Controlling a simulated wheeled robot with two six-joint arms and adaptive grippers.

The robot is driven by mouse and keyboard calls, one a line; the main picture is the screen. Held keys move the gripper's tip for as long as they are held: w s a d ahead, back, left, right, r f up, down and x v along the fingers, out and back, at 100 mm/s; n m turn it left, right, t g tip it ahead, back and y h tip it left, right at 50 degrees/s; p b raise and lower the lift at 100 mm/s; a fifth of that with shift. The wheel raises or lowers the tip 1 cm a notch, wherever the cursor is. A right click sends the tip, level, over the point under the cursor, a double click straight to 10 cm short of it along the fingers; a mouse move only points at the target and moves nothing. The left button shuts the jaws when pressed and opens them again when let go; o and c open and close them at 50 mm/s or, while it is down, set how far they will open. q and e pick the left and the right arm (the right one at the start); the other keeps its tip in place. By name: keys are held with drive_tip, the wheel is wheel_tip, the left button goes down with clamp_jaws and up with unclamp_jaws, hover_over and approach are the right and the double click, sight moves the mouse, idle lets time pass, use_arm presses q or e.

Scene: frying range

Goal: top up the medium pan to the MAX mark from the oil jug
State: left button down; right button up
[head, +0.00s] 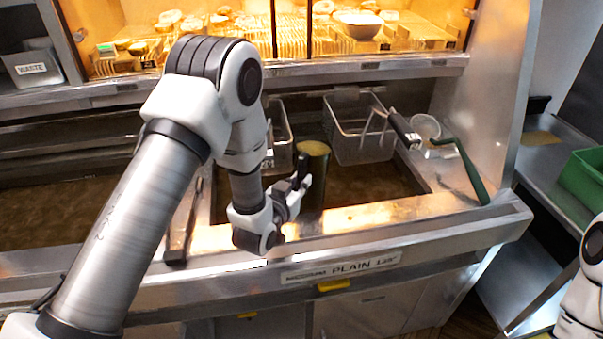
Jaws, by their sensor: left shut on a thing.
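The medium pan (372,214) is the fryer well behind the front label, which reads roughly "PLAIN". Dark brown oil (385,180) lies in it; I cannot make out the MAX mark. A dark olive cylinder with a yellowish top, which looks like the oil jug (316,175), stands upright over the pan's left half. My left gripper (300,182) is shut on its near left side, with the fingers partly hidden. No stream of oil shows. My right gripper is out of view; only part of my right arm shows at the right edge.
Wire baskets (360,128) hang at the pan's back. A skimmer with a green handle (466,170) rests on the right rim. Another oil well (60,207) lies to the left. A lit food shelf (300,50) runs behind. A green bin (583,178) stands on the right counter.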

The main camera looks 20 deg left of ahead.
use_arm(q)
drive_tip(key=shift+s+r+g+p, duration=0.35)
drive_tip(key=shift+r+p, duration=0.2)
drive_tip(key=shift+p, duration=0.25)
drive_tip(key=shift+s+r+g+p, duration=0.3)
drive_tip(key=shift+r+p, duration=0.2)
drive_tip(key=shift+p, duration=0.3)
drive_tip(key=shift+s+g+p, duration=0.15)
drive_tip(key=shift+g+p, duration=0.1)
drive_tip(key=shift+p, duration=0.35)
